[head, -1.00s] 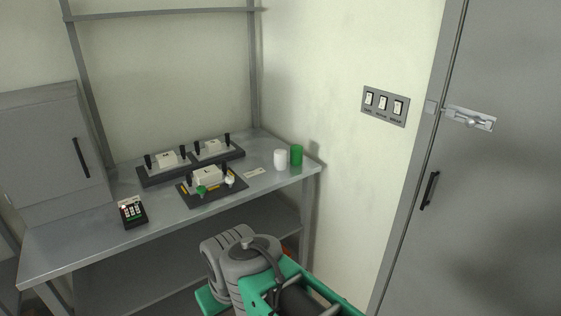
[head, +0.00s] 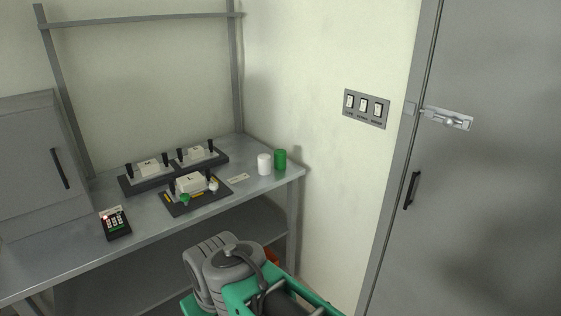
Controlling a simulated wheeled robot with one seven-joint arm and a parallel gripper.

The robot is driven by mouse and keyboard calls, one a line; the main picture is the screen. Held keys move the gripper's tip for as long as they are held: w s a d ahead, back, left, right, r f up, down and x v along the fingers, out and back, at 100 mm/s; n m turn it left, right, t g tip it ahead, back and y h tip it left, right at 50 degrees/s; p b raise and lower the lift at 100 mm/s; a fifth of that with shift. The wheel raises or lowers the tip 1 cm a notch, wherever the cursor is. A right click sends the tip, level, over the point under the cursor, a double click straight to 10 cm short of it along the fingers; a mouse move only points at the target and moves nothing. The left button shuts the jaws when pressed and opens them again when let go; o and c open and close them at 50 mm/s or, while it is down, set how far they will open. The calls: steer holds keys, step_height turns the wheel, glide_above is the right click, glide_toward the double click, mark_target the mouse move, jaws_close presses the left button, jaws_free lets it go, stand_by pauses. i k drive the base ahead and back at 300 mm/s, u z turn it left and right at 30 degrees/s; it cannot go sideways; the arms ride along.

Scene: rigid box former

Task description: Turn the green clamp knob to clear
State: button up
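The green clamp knob (head: 184,200) sits at the front of a dark base plate (head: 220,194) on the grey bench. A white block (head: 188,184) stands behind it on the same plate, and a white knob (head: 213,186) is to the right of the green one. The marks beside the knob are too small to read. My arm shows folded at the bottom of the view, in front of the bench and well apart from the knob. My gripper is not visible.
Another dark base (head: 142,186) with white blocks and black handles stands behind. A keypad (head: 117,224) is at left. White (head: 264,164) and green (head: 280,160) cylinders stand at the right end. A wall switch panel (head: 366,109) and a latched grey door (head: 480,190) are at right.

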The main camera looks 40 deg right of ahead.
mark_target(185, 198)
steer(key=z, duration=0.65)
steer(key=i, duration=1.45)
steer(key=u, duration=2.75)
